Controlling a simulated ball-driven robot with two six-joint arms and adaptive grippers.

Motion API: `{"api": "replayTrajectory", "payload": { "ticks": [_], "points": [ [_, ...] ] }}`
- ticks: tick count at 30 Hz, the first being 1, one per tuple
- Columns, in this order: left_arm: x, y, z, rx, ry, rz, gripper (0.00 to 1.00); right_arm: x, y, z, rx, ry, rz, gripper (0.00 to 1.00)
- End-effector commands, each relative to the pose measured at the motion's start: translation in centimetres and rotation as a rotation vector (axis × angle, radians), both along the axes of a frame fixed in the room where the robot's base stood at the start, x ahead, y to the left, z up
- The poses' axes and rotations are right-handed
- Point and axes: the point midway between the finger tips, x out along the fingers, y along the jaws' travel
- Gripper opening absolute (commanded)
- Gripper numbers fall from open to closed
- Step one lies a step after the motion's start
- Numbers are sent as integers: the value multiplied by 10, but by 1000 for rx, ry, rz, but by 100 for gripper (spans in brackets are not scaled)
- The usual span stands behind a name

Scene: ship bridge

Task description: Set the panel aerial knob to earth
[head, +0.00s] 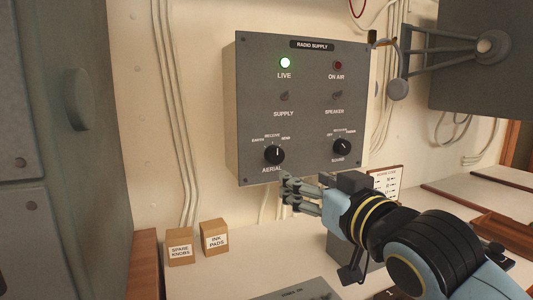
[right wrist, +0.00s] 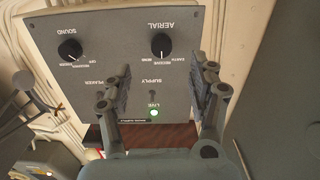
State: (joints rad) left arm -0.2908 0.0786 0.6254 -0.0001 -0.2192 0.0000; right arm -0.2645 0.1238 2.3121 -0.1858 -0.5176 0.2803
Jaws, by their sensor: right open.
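The aerial knob (head: 274,155) is a black round knob at the lower left of the grey radio supply panel (head: 312,125). Its white pointer line stands about upright, towards RECEIVE; EARTH is printed to its left and SEND to its right. In the right wrist view the panel is upside down and the aerial knob (right wrist: 162,46) shows beyond and between the fingers. My right gripper (head: 287,190) is open and empty, just below the knob in the head view and apart from it. It also shows in the right wrist view (right wrist: 158,72). My left gripper is not in view.
The sound knob (head: 342,147) sits right of the aerial knob, with supply (head: 284,96) and speaker switches above. The green LIVE lamp (head: 285,63) is lit. Two small boxes, spare knobs (head: 180,248) and ink pads (head: 215,239), stand on the desk below. A bracket (head: 440,65) juts out at upper right.

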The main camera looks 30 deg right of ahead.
Motion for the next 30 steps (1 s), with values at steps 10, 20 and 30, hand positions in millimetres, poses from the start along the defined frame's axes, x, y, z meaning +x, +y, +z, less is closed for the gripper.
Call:
{"api": "replayTrajectory", "payload": {
  "ticks": [10, 20, 30],
  "points": [
    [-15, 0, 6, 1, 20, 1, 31, 43, -1, 12, 4, -40, 5, 60],
    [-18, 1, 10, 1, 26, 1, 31, 99, -4, 10, 3, -37, 5, 60],
    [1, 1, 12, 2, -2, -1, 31, 110, -5, 9, 2, -35, 5, 60]
  ]
}}
